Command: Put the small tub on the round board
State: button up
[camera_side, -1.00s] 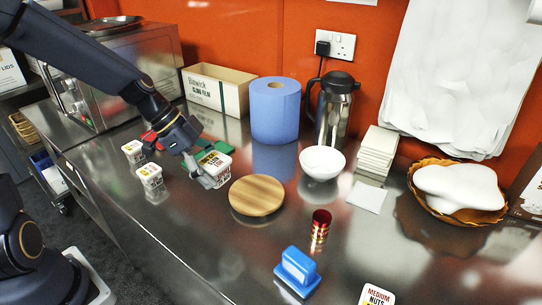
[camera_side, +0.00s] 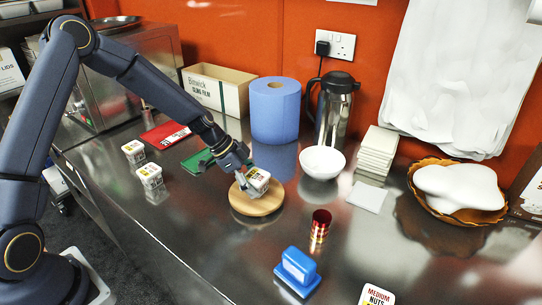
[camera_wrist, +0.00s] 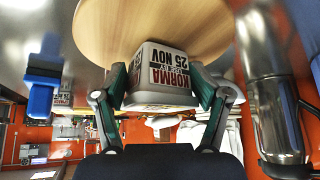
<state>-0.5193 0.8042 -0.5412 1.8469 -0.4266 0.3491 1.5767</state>
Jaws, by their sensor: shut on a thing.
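A small white tub (camera_side: 257,180) with a printed label is held in my gripper (camera_side: 246,182). The round wooden board (camera_side: 243,207) lies on the steel counter directly below it. In the wrist view the tub (camera_wrist: 160,75) sits between both green-padded fingers of my gripper (camera_wrist: 160,100), its label reading "KORMA 25 NOV" upside down. The board (camera_wrist: 120,20) fills the space behind it. The tub is over the board; I cannot tell whether its base touches the wood. Two similar white tubs, one (camera_side: 133,151) behind the other (camera_side: 149,175), stand on the counter to the left.
A white bowl (camera_side: 322,162) stands close right of the board. A red-gold tin (camera_side: 320,224) and a blue-handled item (camera_side: 297,272) are in front right. A blue paper roll (camera_side: 275,110) and a flask (camera_side: 334,108) stand behind. A green flat item (camera_side: 197,161) lies left.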

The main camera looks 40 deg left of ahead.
jog(key=shift+f, duration=0.2)
jog(key=o, duration=1.3)
